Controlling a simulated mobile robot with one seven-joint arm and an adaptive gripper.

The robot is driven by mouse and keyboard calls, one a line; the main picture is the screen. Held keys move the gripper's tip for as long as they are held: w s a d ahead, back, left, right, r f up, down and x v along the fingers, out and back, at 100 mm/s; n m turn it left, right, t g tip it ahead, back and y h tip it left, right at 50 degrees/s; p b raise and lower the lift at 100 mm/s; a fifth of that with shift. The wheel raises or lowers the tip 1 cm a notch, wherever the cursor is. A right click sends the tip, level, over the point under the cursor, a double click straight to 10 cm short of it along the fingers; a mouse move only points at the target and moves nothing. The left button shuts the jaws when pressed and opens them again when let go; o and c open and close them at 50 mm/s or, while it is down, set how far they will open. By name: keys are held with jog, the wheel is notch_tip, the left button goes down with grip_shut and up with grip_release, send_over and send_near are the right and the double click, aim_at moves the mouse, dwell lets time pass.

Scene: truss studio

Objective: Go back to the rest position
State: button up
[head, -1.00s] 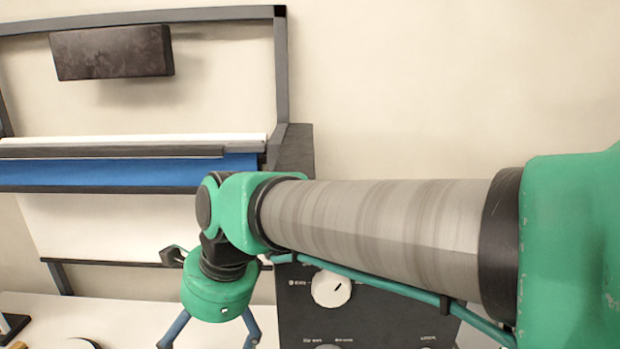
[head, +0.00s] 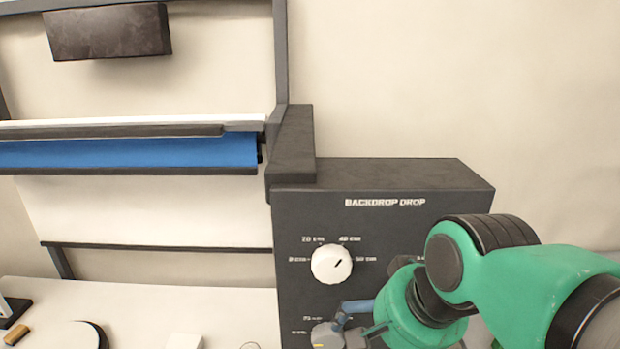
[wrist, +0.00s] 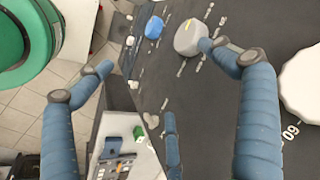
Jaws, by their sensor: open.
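My gripper (head: 345,318) is at the bottom of the head view, just below the white dial of a dark control box, with blue fingers and a green palm. In the wrist view its blue fingers (wrist: 155,62) are spread wide with nothing between them. The right fingertip overlaps the edge of a grey knob (wrist: 188,38) in the picture; I cannot tell whether it touches. My green arm comes in from the lower right of the head view and hides the lower right of the box.
The dark box (head: 390,185) reads "BACKDROP DROP" above its white dial (head: 331,265). The wrist view also shows a blue knob (wrist: 154,27). A blue backdrop roll (head: 130,153) hangs at the left. A white table (head: 150,295) lies below. The pale wall at upper right is clear.

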jog(key=s+d+f+n+h, duration=0.1)
jog(key=s+d+f+n, duration=0.1)
jog(key=d, duration=0.3)
jog(key=s+d+f+n+t+h+b, duration=0.1)
jog(key=s+d+n, duration=0.1)
jog(key=d, duration=0.3)
jog(key=shift+d+f+n, duration=0.15)
jog(key=shift+f+n, duration=0.15)
jog(key=shift+f, duration=0.05)
